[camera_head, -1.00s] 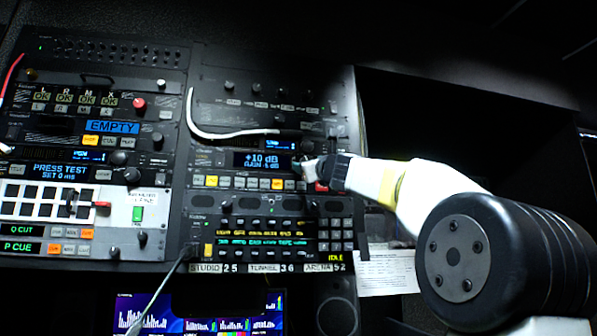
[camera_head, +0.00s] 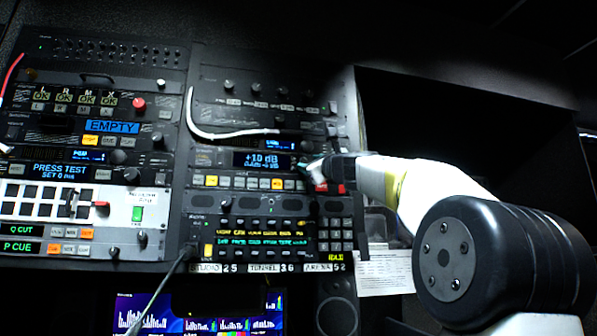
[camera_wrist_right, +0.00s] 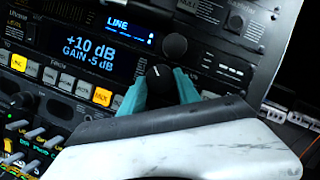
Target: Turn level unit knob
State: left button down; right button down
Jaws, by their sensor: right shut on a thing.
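The level unit's blue display (camera_head: 262,161) sits in the right rack. The black knob (camera_wrist_right: 166,76) with a pale pointer line is just right of this display. My right gripper (camera_head: 308,168) reaches in from the right to the knob. In the right wrist view its teal fingertips (camera_wrist_right: 161,84) are shut on the knob, one on each side. In the head view the gripper hides the knob. My left gripper is in neither view.
A button row (camera_head: 241,183) runs just below the display. A white cable (camera_head: 225,134) loops across the panel above it. A red button (camera_head: 337,188) is close below the gripper. A paper sheet (camera_head: 385,272) hangs lower right. The dark bay at right looks open.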

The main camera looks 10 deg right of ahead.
jog(key=n+g+y, duration=0.1)
jog(key=n, duration=0.2)
jog(key=n+g+y, duration=0.1)
jog(key=n, duration=0.3)
jog(key=n+g+y, duration=0.1)
jog(key=n, duration=0.2)
jog(key=shift+d+r+n+g, duration=0.25)
jog(key=shift+n+g, duration=0.05)
jog(key=shift+n, duration=0.1)
jog(key=c, duration=0.9)
grip_release()
jog(key=shift+s, duration=0.1)
jog(key=v, duration=0.7)
jog(key=shift+s+d, duration=0.15)
jog(key=shift+s, duration=0.1)
